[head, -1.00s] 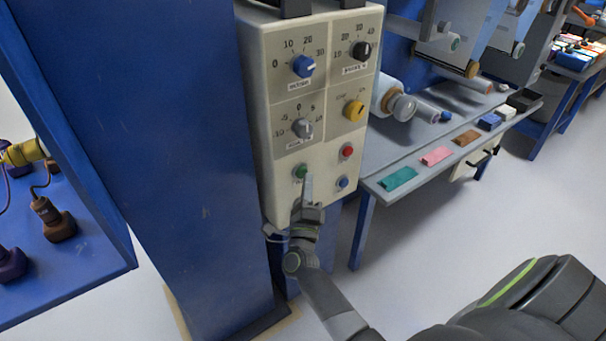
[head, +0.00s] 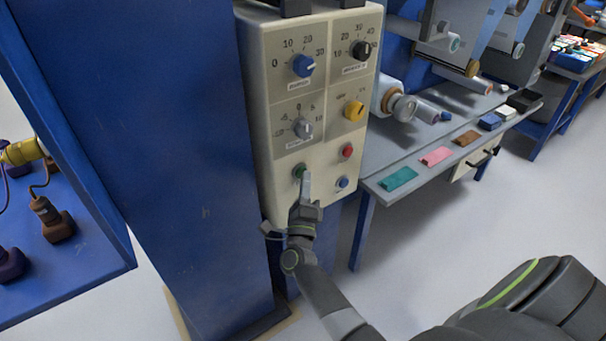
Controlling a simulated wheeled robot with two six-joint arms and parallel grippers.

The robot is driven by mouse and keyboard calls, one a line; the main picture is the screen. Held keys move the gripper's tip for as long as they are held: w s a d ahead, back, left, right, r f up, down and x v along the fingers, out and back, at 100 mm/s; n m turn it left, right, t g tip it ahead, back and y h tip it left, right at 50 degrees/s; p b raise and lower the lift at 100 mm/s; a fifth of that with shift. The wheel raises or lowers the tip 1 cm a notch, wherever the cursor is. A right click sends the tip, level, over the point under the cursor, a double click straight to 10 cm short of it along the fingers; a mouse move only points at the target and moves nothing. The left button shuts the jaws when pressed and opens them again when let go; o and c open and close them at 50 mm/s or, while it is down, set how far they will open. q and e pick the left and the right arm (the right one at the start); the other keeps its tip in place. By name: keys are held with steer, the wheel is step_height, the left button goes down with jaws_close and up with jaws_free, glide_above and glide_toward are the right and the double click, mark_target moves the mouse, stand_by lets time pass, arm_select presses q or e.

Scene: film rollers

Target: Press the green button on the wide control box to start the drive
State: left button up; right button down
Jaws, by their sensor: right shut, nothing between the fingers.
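The wide control box (head: 278,150) is cream-coloured and fixed to a blue post, with several knobs on its front. The green button (head: 299,170) is low on the box's left side, and the gripper partly covers it. My right gripper (head: 306,178) is shut and empty, pointing up, with its fingertips at the green button's right edge. I cannot tell whether it touches or presses the button. A red button (head: 348,151) and a blue button (head: 342,183) sit to the right. My left gripper is not in view.
The blue post (head: 185,150) stands left of the box. A grey-topped bench (head: 385,160) with rollers and coloured blocks is to the right. A blue shelf (head: 80,260) with dark tools is at far left.

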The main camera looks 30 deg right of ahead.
steer(key=shift+s, duration=0.1)
stand_by(0.3)
steer(key=shift+s, duration=0.75)
steer(key=shift+s+d+p, duration=0.2)
steer(key=shift+s+p, duration=0.55)
steer(key=shift+s, duration=1.75)
